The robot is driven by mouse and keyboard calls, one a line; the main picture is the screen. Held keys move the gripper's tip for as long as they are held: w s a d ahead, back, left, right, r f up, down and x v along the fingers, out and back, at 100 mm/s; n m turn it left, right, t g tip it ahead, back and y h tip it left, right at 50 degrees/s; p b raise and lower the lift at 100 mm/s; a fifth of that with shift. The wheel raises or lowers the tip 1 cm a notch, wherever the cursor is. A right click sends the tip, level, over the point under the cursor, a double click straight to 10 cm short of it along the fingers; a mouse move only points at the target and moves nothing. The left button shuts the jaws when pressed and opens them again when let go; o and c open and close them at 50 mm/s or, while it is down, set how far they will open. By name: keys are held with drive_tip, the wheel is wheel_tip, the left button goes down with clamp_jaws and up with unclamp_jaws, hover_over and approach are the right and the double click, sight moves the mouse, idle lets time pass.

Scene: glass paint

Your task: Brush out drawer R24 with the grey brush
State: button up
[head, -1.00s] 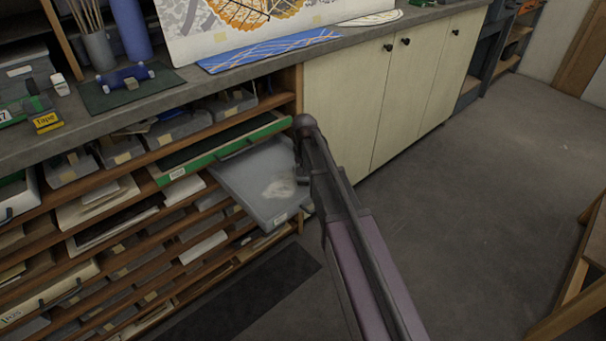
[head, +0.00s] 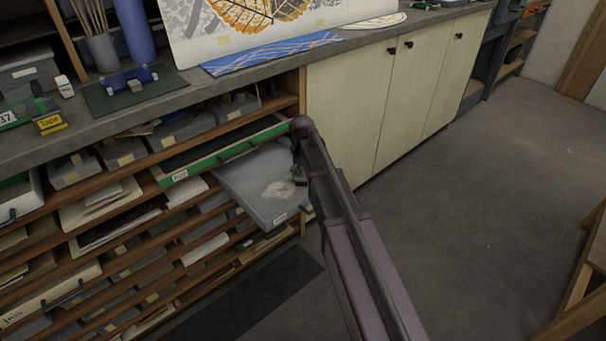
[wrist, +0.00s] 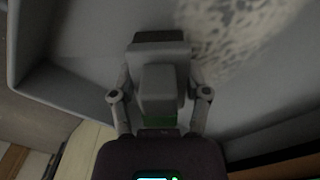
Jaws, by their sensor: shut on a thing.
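A grey drawer (head: 245,182) is pulled out of the rack in the head view, with a small label on its front too small to read. A pale dusty patch (head: 279,189) lies on its floor; it also shows at the top of the wrist view (wrist: 235,30). My gripper (wrist: 160,92) is shut on the grey brush (wrist: 160,48), over the drawer floor near the patch. I cannot tell whether the brush touches the floor. My arm hides most of the gripper in the head view.
A green-fronted drawer (head: 222,154) sits partly out just above the grey one. The worktop (head: 180,88) above holds a blue roller, tape and sheets. Cream cupboards (head: 350,105) stand to the right. The floor (head: 480,200) is clear there.

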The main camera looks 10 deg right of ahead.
sight(266, 201)
drive_tip(key=shift+s+a+f, duration=0.1)
drive_tip(key=shift+s+a, duration=0.4)
drive_tip(key=shift+a, duration=0.2)
drive_tip(key=shift+s+a, duration=0.5)
drive_tip(key=shift+a, duration=0.2)
drive_tip(key=shift+s+a, duration=0.5)
drive_tip(key=shift+a, duration=0.3)
drive_tip(key=shift+s+a, duration=0.5)
drive_tip(key=shift+a, duration=0.25)
drive_tip(key=shift+a, duration=0.1)
drive_tip(key=shift+s+a, duration=0.6)
drive_tip(key=shift+a, duration=0.15)
drive_tip(key=shift+s+a, duration=0.55)
drive_tip(key=shift+a, duration=0.2)
drive_tip(key=shift+s+a, duration=0.1)
drive_tip(key=shift+a, duration=0.05)
drive_tip(key=shift+s+a, duration=0.45)
drive_tip(key=shift+a, duration=0.25)
drive_tip(key=shift+s+a, duration=0.45)
drive_tip(key=shift+a, duration=0.25)
drive_tip(key=shift+w, duration=0.1)
